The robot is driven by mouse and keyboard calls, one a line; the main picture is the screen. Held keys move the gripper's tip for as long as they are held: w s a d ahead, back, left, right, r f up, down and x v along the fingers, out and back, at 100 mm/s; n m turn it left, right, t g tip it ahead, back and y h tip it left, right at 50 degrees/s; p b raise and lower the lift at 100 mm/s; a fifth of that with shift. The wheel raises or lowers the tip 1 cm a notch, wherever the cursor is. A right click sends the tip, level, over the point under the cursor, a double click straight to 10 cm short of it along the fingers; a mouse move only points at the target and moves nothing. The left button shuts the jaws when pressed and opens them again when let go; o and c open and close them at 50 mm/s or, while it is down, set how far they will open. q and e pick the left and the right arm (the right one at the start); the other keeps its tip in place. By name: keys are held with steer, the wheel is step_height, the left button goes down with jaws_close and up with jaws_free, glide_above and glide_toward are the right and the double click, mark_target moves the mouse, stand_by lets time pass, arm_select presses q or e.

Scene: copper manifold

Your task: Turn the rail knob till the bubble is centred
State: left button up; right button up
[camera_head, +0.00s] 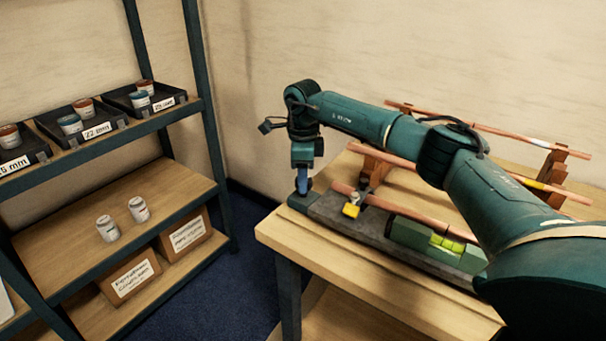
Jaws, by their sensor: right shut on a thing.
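My right arm reaches over the bench from the right. Its gripper (303,188) points down at the left end of the grey rail (325,210) and is shut on the rail knob, which the fingers mostly hide. A green spirit level (410,234) lies along the rail's right part, with a yellow-green vial (447,243). The bubble is too small to place surely in the vial. My left gripper is out of view.
Copper pipes (500,133) rest on wooden supports (552,170) behind the rail, partly hidden by my arm. A shelf (120,215) with trays, cans and boxes stands left. The bench's front left corner (280,235) is clear.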

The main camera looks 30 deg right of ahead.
steer(key=shift+r+n, duration=0.1)
steer(key=shift+n, duration=0.9)
steer(key=o, duration=1)
step_height(320, 180, up, 13)
steer(key=shift+r+b, duration=0.1)
steer(key=shift+b, duration=0.4)
